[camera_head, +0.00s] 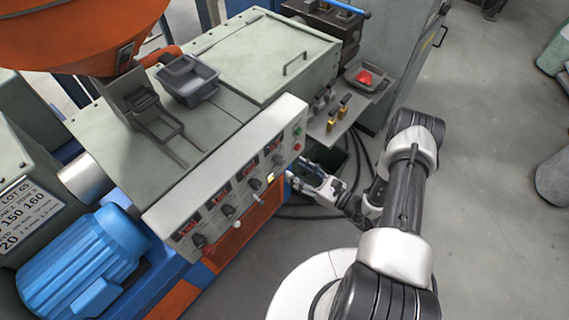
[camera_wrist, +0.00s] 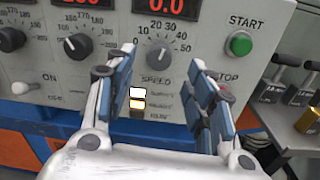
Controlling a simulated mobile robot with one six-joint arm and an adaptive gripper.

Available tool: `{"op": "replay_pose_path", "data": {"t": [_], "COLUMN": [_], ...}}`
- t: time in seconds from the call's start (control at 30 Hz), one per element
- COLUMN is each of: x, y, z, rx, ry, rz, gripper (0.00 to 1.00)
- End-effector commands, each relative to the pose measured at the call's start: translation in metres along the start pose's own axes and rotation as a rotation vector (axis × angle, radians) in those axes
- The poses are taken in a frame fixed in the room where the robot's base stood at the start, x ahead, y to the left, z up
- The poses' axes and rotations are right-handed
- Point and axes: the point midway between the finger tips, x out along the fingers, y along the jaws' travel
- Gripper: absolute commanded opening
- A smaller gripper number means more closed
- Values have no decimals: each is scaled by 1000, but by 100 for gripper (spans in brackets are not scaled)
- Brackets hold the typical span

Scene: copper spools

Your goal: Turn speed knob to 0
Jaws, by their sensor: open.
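The speed knob (camera_wrist: 159,54) is a dark grey dial on the pale control panel, above the word SPEED, with a scale from 0 at left to 50 at right. Its pointer seems to face roughly upward, but its exact reading is hard to tell. The red display (camera_wrist: 165,5) above it reads 0.0. My gripper (camera_wrist: 162,68) is open and empty, its blue-padded fingers either side of the knob in the picture. I see no contact. In the head view the knob (camera_head: 278,159) is on the panel's right part, with my gripper (camera_head: 299,172) close in front.
A green START button (camera_wrist: 240,44) and the STOP label (camera_wrist: 228,77) are right of the knob. Another knob (camera_wrist: 78,46) and an ON switch (camera_wrist: 22,84) are at left. Weights (camera_wrist: 310,119) stand on a shelf at right.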

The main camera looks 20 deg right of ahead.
Motion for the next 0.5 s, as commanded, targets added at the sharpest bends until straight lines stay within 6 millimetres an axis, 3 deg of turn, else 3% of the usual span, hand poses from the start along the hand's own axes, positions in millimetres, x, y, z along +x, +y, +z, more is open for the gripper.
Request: {"op": "replay_pose_path", "data": {"t": [0.2, 0.5], "x": [41, 60], "y": [1, 0], "z": [-1, 0], "rx": [-1, 1], "ry": [-1, -1], "rz": [5, 1], "gripper": [49, 49]}}
